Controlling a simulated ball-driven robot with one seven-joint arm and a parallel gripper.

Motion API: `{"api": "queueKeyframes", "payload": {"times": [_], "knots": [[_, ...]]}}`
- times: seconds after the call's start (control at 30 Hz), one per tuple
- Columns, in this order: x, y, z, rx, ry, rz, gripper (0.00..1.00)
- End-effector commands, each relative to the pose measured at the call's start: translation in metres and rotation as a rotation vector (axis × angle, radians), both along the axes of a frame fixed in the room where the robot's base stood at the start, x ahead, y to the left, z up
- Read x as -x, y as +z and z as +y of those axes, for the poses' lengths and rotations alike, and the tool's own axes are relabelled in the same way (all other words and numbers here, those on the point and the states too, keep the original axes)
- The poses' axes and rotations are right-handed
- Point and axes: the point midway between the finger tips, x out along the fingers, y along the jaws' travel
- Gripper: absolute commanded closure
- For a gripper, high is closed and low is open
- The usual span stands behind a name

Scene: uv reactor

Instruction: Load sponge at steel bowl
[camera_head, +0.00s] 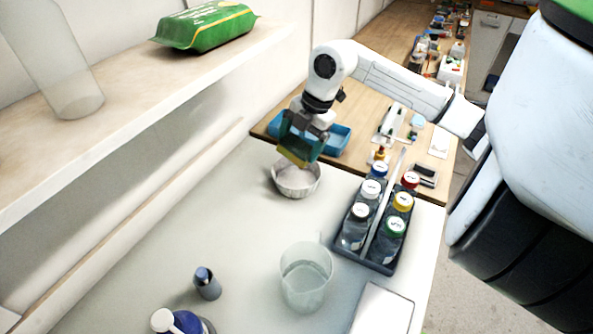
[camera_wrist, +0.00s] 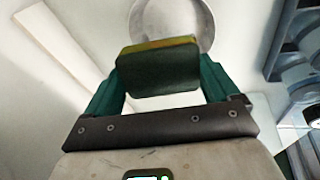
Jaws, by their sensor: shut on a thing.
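The sponge has a dark green face and a yellow edge. In the wrist view the sponge (camera_wrist: 158,72) sits between the two green fingers of my gripper (camera_wrist: 160,85), which is shut on it. In the head view my gripper (camera_head: 297,150) points down with the yellow edge of the sponge (camera_head: 293,159) at its lower end, over the bowl. The pale, ribbed bowl (camera_head: 297,188) stands on the white counter below. In the wrist view the bowl (camera_wrist: 196,22) shows beyond the sponge, partly hidden by it. I cannot tell whether sponge and bowl touch.
A dark bottle carrier (camera_head: 345,252) with several capped bottles stands right of the bowl. A clear beaker (camera_head: 305,280) and a small dark bottle (camera_head: 207,284) stand nearer. A blue tray (camera_head: 336,138) lies behind. A shelf (camera_head: 130,100) runs along the left wall. The counter's middle left is clear.

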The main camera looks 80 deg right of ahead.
Motion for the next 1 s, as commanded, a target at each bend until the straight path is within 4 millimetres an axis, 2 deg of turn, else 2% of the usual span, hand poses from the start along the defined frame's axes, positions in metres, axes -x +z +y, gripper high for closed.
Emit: {"api": "queueKeyframes", "payload": {"times": [0.5,1.0], "knots": [[0.0,0.002,0.0,0.0,0.0,0.0,0.36],[0.0,0.04,0.0,0.0,0.0,0.001,0.36]]}}
